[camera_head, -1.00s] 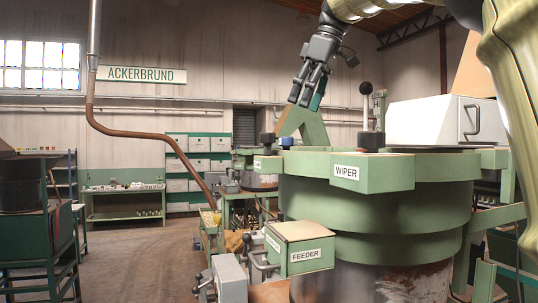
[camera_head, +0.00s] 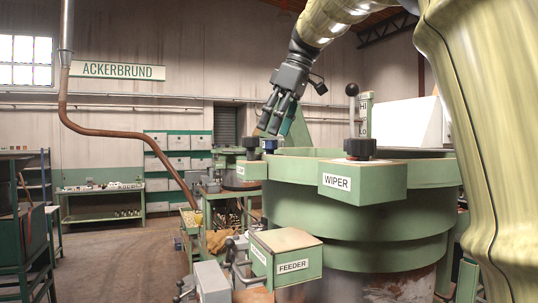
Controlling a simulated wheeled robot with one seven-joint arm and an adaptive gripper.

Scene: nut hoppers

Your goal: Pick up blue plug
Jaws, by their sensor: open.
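The blue plug (camera_head: 269,145) is a small, dark blue, knob-shaped piece at the far left of the green hopper's rim. A black plug (camera_head: 250,141) stands close to its left, on a green box. My gripper (camera_head: 272,127) is open and empty, pointing down, with its fingertips just above the blue plug in the picture. I cannot tell the depth gap between them. Part of the blue plug's surroundings is hidden behind the hopper rim.
The large green hopper (camera_head: 350,232) fills the right front, with a WIPER box (camera_head: 362,184) bearing a black knob and upright lever (camera_head: 352,105). A FEEDER box (camera_head: 285,252) juts out lower front. A brown pipe (camera_head: 120,107) hangs at left. Open floor lies at left.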

